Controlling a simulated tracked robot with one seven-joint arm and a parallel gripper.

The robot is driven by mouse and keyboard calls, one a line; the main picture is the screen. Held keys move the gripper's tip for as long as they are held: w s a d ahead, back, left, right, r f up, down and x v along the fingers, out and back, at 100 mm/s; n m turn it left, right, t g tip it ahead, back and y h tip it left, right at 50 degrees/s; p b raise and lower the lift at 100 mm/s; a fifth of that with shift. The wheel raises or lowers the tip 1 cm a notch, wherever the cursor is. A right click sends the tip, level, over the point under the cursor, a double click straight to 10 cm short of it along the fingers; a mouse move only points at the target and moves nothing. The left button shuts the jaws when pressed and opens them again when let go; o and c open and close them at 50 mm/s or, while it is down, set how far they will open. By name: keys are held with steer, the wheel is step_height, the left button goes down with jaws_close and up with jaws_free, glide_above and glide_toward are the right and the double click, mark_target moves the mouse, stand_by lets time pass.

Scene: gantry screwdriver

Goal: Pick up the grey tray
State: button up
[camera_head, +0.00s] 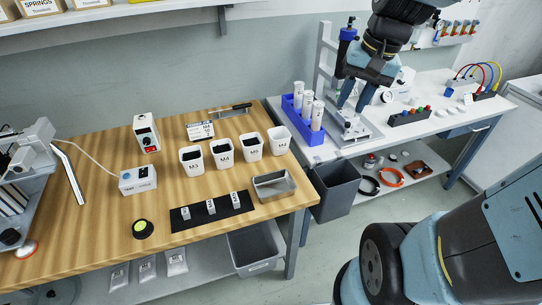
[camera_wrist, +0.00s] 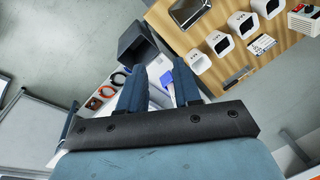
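The grey tray (camera_head: 273,186) is a small, shallow metal tray near the front right corner of the wooden bench. It appears empty. In the wrist view the tray (camera_wrist: 188,12) shows at the top, near the bench edge. My gripper (camera_head: 352,105) is above the white bench at the right, well away from the tray, behind it and to its right. In the wrist view my gripper (camera_wrist: 158,85) has its two blue fingers apart with nothing held between them.
White cups (camera_head: 223,153) stand behind the tray. A black mat (camera_head: 185,222) with small metal parts lies left of it. A dark bin (camera_head: 334,190) stands in the gap between benches. A blue rack (camera_head: 299,128) with white bottles is left of my gripper.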

steer(key=w+a+f+m+g+y, duration=0.2)
steer(key=w+f+m+g+y, duration=0.35)
steer(key=w+f, duration=0.65)
steer(key=m+y, duration=0.6)
steer(key=m, duration=0.1)
glide_toward(274, 179)
steer(key=shift+h, duration=0.25)
steer(key=a, duration=0.1)
steer(key=a+r, duration=0.1)
steer(key=a, duration=0.2)
steer(key=shift+s+a+r, duration=0.2)
steer(key=shift+s+r, duration=0.05)
steer(key=shift+s, duration=0.15)
steer(key=shift+x, duration=2.6)
steer(key=shift+r, duration=0.1)
jaws_close()
